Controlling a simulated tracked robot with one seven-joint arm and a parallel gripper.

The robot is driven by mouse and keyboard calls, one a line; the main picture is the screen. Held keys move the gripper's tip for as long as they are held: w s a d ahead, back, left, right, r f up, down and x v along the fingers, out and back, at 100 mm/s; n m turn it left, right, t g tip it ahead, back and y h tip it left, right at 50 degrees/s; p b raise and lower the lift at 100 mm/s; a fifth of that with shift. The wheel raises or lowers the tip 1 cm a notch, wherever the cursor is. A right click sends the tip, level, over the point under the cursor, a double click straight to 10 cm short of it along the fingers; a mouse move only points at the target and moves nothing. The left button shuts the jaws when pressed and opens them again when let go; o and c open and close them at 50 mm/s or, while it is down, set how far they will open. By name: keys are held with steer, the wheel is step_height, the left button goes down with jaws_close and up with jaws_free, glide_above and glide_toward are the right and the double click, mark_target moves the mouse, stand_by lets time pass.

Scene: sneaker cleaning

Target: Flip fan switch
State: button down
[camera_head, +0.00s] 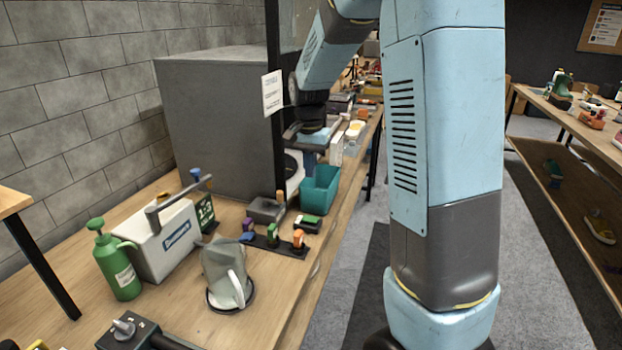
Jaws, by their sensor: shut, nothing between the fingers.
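My arm reaches over from the right, and my gripper (308,140) hangs at the front of a large grey cabinet (212,115), above a teal bin (320,188). It is small and dark in this view; it is shut, with nothing seen in it. No thing is clearly marked as the fan switch. A grey box with an upright orange-topped lever (267,209) stands on the bench below the cabinet's front corner. A dark box with a grey knob (124,328) lies at the near edge of the picture. A white curved part, partly hidden, shows inside the cabinet opening.
On the wooden bench (180,295) stand a green spray bottle (118,268), a white machine with a grey handle (168,240), a grey pitcher (226,272) and a dark rack with small coloured pieces (275,243). Another bench is at right. Grey floor lies between.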

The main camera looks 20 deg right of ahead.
mark_target(313, 220)
steer(key=shift+s+d+f, duration=0.15)
steer(key=shift+s+d, duration=0.15)
steer(key=shift+s, duration=0.05)
stand_by(0.6)
step_height(313, 220, down, 14)
steer(key=shift+d+r, duration=0.1)
stand_by(0.5)
